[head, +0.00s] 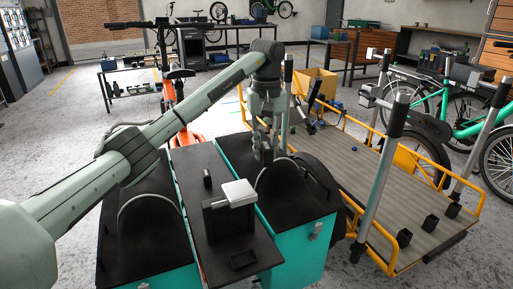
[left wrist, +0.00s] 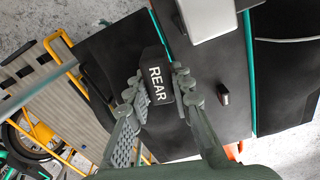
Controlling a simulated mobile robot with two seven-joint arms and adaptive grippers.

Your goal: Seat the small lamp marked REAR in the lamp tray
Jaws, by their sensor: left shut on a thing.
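The small black lamp marked REAR (left wrist: 157,84) is between the fingers of my left gripper (left wrist: 160,77) in the left wrist view, its white lettering facing the camera. In the head view my left gripper (head: 267,152) points down, shut on the lamp, over the inner edge of the right-hand black lid. A small open black tray (head: 243,260), which looks like the lamp tray, lies at the near end of the dark centre board. It appears empty, and the gripper is beyond it and to its right. My right gripper is not in view.
A white block (head: 238,192) sits on a black holder on the centre board (head: 190,165). A small upright black piece (head: 207,179) stands behind it. Teal boxes (head: 295,250) flank the board. A cargo deck with yellow rails (head: 388,264) and grey posts (head: 383,180) stands at right.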

